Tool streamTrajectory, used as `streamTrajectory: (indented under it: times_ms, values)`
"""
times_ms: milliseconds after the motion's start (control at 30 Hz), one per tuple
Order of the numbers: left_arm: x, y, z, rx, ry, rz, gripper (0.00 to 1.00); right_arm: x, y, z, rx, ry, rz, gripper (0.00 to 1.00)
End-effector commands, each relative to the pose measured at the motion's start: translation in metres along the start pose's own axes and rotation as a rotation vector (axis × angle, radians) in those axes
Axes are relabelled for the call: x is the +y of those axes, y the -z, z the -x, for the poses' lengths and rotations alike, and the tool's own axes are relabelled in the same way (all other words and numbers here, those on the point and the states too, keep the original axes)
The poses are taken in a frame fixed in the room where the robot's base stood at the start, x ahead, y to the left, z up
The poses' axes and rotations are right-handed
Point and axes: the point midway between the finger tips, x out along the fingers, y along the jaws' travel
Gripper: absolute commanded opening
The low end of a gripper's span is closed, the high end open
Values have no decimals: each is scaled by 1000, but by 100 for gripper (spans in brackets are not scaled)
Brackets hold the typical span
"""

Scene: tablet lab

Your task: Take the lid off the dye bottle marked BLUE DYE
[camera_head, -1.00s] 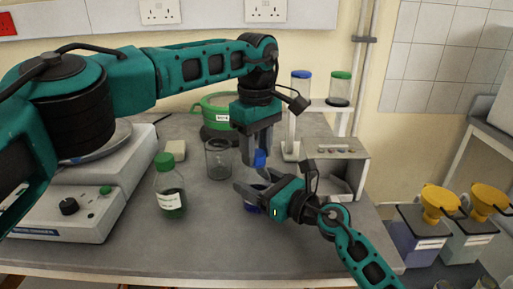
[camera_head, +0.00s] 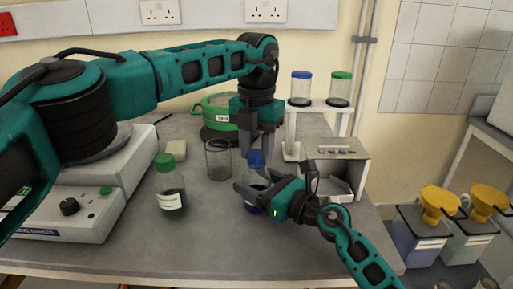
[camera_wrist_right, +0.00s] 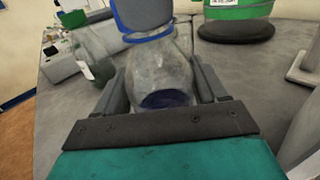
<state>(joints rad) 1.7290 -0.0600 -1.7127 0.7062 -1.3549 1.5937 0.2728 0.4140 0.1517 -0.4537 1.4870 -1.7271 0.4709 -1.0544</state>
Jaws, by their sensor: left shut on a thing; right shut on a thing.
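The blue dye bottle (camera_head: 251,207) stands upright on the bench, clear glass with dark blue liquid low inside. It also shows in the right wrist view (camera_wrist_right: 160,68). Its blue lid (camera_head: 255,159) sits at the top of the neck; I cannot tell whether it is loose. My left gripper (camera_head: 257,153) points down from above and is shut on the lid. My right gripper (camera_head: 250,190) comes in low from the right and is shut on the bottle's body, one finger on each side in the wrist view (camera_wrist_right: 165,88). The bottle's label is hidden from me.
A green-lidded bottle (camera_head: 170,197) and a glass beaker (camera_head: 218,161) stand to the left. Behind are a green-rimmed tub (camera_head: 206,107) and a white rack (camera_head: 318,108) holding blue- and green-capped vessels. A grey box (camera_head: 342,163) stands at right. The front bench is clear.

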Motion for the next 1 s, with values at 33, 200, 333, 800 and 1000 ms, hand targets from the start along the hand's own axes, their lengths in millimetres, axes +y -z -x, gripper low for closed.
streamTrajectory:
  times_ms: [33,200,333,800,1000]
  values:
    - [-1,1,0,4,2,89,3,-2,1,0,2,4,-2,0]
    - [-2,0,0,4,2,411,3,-2,1,0,2,4,-2,0]
    - [-2,0,0,4,2,658,3,-2,1,0,2,4,-2,0]
    - [-2,-1,1,4,1,1553,3,-2,1,0,2,4,0,0]
    - [-2,-1,1,4,0,1904,3,-1,1,0,2,3,1,0]
